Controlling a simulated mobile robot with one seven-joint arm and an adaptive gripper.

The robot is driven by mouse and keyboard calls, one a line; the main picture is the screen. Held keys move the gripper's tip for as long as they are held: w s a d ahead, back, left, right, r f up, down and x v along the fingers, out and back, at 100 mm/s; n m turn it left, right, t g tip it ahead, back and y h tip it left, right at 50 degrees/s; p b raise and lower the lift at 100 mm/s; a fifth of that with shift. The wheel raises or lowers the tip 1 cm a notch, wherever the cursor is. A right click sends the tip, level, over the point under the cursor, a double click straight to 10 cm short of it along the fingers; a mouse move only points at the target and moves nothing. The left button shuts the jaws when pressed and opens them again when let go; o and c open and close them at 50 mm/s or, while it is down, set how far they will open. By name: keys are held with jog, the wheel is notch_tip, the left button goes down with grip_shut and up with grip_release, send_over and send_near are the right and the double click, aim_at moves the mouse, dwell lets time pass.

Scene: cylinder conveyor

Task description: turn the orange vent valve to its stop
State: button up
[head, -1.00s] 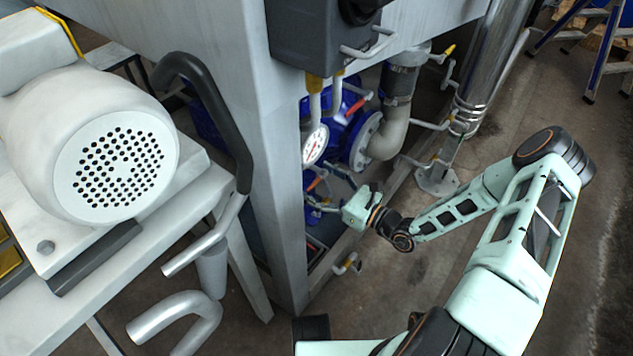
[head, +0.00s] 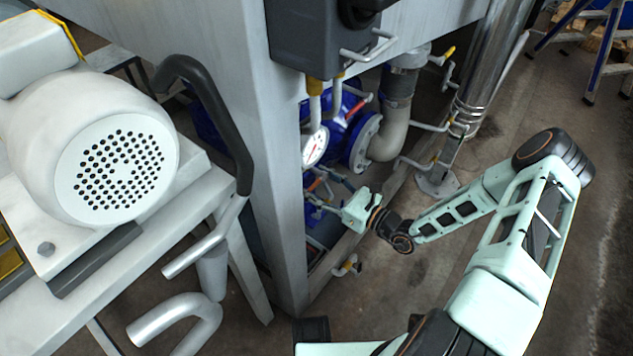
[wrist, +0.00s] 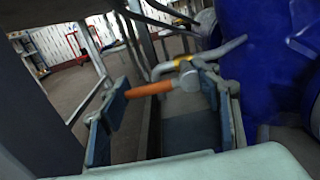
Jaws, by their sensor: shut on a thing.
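The orange vent valve handle (wrist: 148,90) lies across the space between my fingertips in the wrist view. Its left end meets the left finger pad, and its grey metal hub (wrist: 188,77) is beside the right pad. My gripper (wrist: 164,93) is shut on the valve, with the fingers well apart across it. In the head view my gripper (head: 318,187) reaches in low behind the grey post. The orange handle (head: 314,185) is small there and partly hidden by the fingers.
A grey post (head: 272,150) stands close left of my gripper. A white dial gauge (head: 315,147) and a red handle (head: 357,107) are above it. Blue pump housing (wrist: 270,60) fills the right of the wrist view. Open floor (head: 400,300) lies to the right.

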aim_at(324, 174)
jog(key=shift+r, duration=0.1)
jog(key=m+p, duration=0.1)
jog(key=r+m+p, duration=0.1)
jog(key=m+p, duration=0.1)
jog(key=shift+r+m, duration=0.1)
jog(key=shift+m, duration=0.2)
jog(key=m, duration=0.1)
jog(key=m+p, duration=0.1)
jog(key=m, duration=0.1)
jog(key=r+m+p, duration=0.1)
jog(key=shift+w+d+m, duration=0.3)
jog(key=shift+w, duration=0.05)
jog(key=m, duration=0.1)
jog(key=m+p, duration=0.1)
jog(key=m, duration=0.2)
jog(key=shift+w+d+r+p, duration=0.3)
jog(key=shift+w+d, duration=0.05)
jog(key=shift+w, duration=0.05)
jog(key=shift+w+d+m, duration=0.15)
jog(key=shift+w+m, duration=0.05)
jog(key=shift+m, duration=0.75)
jog(key=shift+w+d+m, duration=0.1)
jog(key=shift+w+m, duration=0.05)
jog(key=shift+m, duration=0.75)
jog(key=shift+w+d+m, duration=0.15)
jog(key=shift+w+m, duration=0.05)
jog(key=shift+m, duration=0.75)
jog(key=o, duration=1.7)
jog(key=shift+w+r, duration=0.1)
jog(key=shift+d, duration=0.1)
